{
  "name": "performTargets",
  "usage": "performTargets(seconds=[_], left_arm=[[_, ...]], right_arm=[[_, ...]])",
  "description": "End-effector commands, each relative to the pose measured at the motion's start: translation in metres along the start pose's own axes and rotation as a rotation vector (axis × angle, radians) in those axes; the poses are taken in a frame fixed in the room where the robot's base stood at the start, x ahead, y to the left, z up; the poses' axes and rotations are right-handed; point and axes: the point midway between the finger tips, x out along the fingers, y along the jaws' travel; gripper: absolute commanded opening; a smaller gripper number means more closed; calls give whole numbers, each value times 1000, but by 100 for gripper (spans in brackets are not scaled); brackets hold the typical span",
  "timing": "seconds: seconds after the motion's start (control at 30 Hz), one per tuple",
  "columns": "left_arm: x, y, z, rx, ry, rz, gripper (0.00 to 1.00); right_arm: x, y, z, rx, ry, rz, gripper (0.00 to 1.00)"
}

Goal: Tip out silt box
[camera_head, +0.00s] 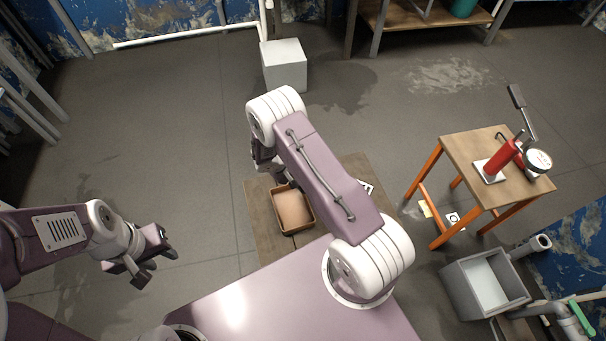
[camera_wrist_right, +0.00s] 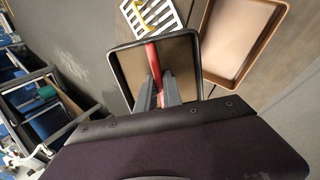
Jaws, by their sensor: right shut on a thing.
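In the right wrist view, a dark-rimmed box (camera_wrist_right: 115,72) with a brownish inside and a red bar handle (camera_wrist_right: 152,60) lies in front of my right gripper (camera_wrist_right: 158,92). Its fingers are shut on the red handle. A tan tray (camera_wrist_right: 238,45) is beside the box on the right. In the head view the tan tray (camera_head: 293,209) rests on a wooden top (camera_head: 258,215). My right arm hides the dark-rimmed box and the right fingertips there. My left gripper (camera_head: 154,267) is open and empty, above the floor at the left.
A white slotted grate with a yellow handle (camera_wrist_right: 155,15) lies beyond the box. A wooden stool (camera_head: 455,150) with a red hand pump (camera_head: 502,158) stands at the right, a grey bin (camera_head: 460,290) below it. A pale block (camera_head: 284,66) stands behind. The left floor is clear.

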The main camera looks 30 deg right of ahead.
Motion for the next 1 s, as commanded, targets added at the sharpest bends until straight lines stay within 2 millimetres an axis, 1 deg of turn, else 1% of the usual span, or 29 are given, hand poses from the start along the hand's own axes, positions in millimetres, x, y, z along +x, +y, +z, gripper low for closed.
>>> performTargets(seconds=[0.03, 0.1, 0.3, 0.5, 0.9, 1.0], left_arm=[[13, 0, 1, 0, 0, 0, 36], [22, 0, 2, 0, 0, 0, 36], [46, -1, 5, 0, 0, 0, 36], [70, -1, 7, 0, 0, 0, 36], [119, -2, 12, 0, 0, 0, 36], [128, -2, 13, 0, 0, 0, 36]], right_arm=[[4, -8, -1, -5, 4, 36, 0], [3, -12, -2, -5, 5, 98, 0], [0, -23, -1, -3, 6, 282, 0], [-3, -32, -1, 0, 5, 431, 0], [-9, -47, -1, 1, 3, 673, 0], [-11, -50, -1, 2, 4, 725, 0]])
